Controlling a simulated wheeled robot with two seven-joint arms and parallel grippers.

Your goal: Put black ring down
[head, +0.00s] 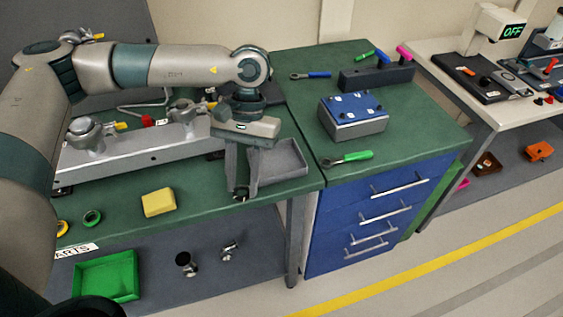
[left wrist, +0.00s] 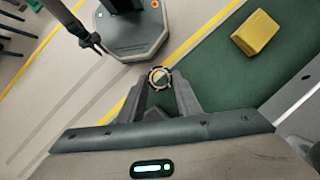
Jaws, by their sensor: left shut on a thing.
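The black ring (head: 240,196) is a small dark ring at the tips of my left gripper (head: 238,188). In the left wrist view the ring (left wrist: 159,76) sits between the two fingertips, and the left gripper (left wrist: 160,84) is shut on it. In the head view the fingers point down at the front of the green bench (head: 190,222), just left of a grey open tray (head: 291,179). I cannot tell whether the ring touches the bench top. My right gripper is not clearly seen in either view.
A yellow block (head: 158,202), a green ring (head: 92,217) and a yellow ring (head: 62,228) lie left on the bench. A metal rail with clamps (head: 140,148) stands behind. A green bin (head: 106,275) is on the shelf below. Bench space between block and gripper is clear.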

